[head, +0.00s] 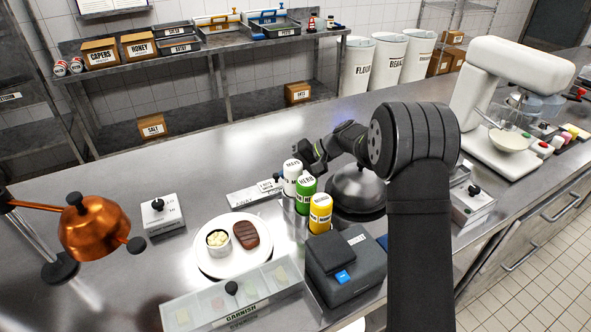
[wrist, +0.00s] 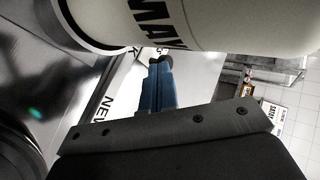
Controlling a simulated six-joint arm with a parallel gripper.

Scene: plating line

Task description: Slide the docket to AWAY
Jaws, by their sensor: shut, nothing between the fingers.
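A pale docket rail (head: 243,197) lies on the steel counter behind the plate. A small card with dark print, seemingly the docket (head: 268,186), sits near its right part, beside the bottles; its print is too small to read. In the wrist view, the rail's end marked NEW (wrist: 106,108) shows left of the fingers. The AWAY mark cannot be made out. My gripper (head: 308,162) is low behind the white mayo bottle (head: 292,173), partly hidden by it. In the wrist view its blue fingers (wrist: 157,80) are together and empty, close to the rail.
The mayo bottle looms close to my fingers in the wrist view (wrist: 215,22). A green herb bottle (head: 306,188) and yellow bottle (head: 320,212) stand in front. A steel dome (head: 356,190) is right. A plate (head: 205,262) with steak lies nearer.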

